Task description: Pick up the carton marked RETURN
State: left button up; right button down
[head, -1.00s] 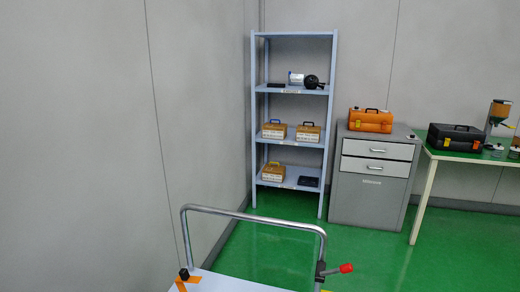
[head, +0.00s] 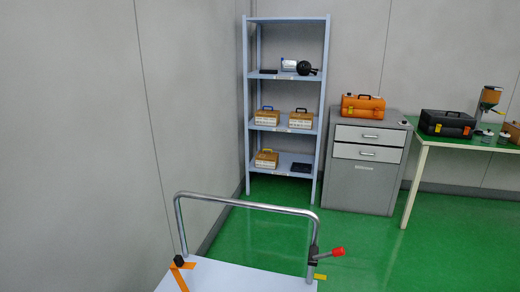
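Three small tan cartons with handles stand on a light blue shelf rack (head: 284,76) at the back. Two are on the third board from the top: a left carton (head: 267,117) with a blue handle and a right carton (head: 301,120) with a dark handle. A carton with a yellow handle (head: 266,159) stands on the lowest board. Their labels are too small to read, so I cannot tell which one is marked RETURN. Neither of my grippers is in view.
A cart with a metal push handle (head: 245,204) and white deck (head: 236,278) stands in front. An orange case (head: 363,107) sits on a grey drawer cabinet (head: 362,185). A black case (head: 447,123) is on the green table (head: 473,141). Green floor (head: 370,245) is clear at right.

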aim_at(263, 159)
jog(key=l+z, duration=0.3)
jog(key=l, duration=0.15)
jog(key=i+l+z, duration=0.15)
jog(key=l+z, duration=0.15)
jog(key=i+l+z, duration=0.25)
jog(key=i+l, duration=0.8)
jog(key=l, duration=0.15)
jog(key=i+u, duration=0.2)
jog(key=i, duration=0.35)
jog(key=i+u, duration=0.2)
jog(key=i, duration=0.3)
jog(key=i+l+u, duration=0.2)
jog(key=i, duration=0.35)
jog(key=i+l+u, duration=0.2)
jog(key=i, duration=0.3)
jog(key=i+j+u, duration=0.2)
jog(key=i+u, duration=0.65)
jog(key=i, duration=0.2)
jog(key=i+l+u, duration=0.1)
jog(key=i+u, duration=0.3)
jog(key=i, duration=0.15)
